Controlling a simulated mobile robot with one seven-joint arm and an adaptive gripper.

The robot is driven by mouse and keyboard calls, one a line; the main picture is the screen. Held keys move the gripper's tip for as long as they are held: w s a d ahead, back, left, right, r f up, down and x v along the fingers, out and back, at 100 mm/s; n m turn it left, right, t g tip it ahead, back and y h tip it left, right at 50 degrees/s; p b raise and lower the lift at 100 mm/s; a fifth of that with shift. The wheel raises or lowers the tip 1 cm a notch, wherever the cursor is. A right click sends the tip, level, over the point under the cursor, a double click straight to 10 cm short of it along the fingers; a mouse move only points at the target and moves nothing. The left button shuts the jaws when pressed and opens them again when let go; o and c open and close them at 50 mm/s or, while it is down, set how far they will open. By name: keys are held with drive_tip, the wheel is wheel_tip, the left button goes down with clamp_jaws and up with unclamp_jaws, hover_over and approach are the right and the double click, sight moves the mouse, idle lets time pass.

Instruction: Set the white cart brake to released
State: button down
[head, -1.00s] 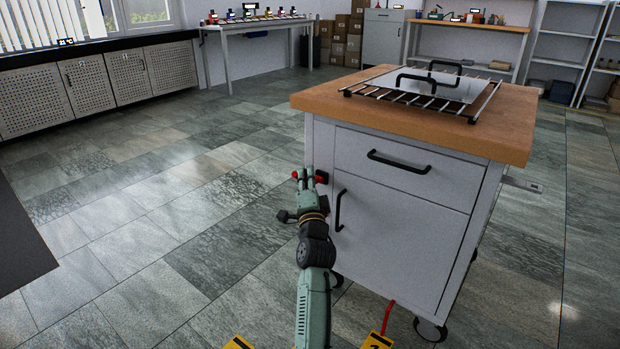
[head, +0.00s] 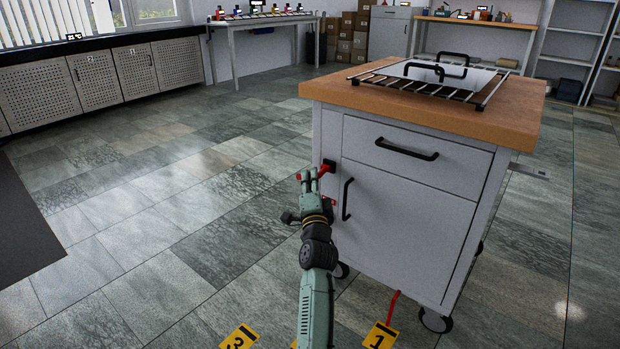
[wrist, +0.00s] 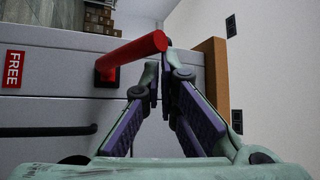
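The white cart (head: 405,215) has a wooden top, a drawer and a door. Its brake is a red lever (head: 322,171) on a black mount at the cart's upper left edge. In the wrist view the red lever (wrist: 138,50) sticks out from the mount, its free end close to my fingertips.
A wire rack with a metal plate (head: 440,75) lies on the cart top. Black handles (head: 346,199) stick out from the door and drawer. Yellow numbered floor markers (head: 380,336) and a red strap are near the cart's foot.

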wheel_tip(320, 180, up, 10)
idle(0.6)
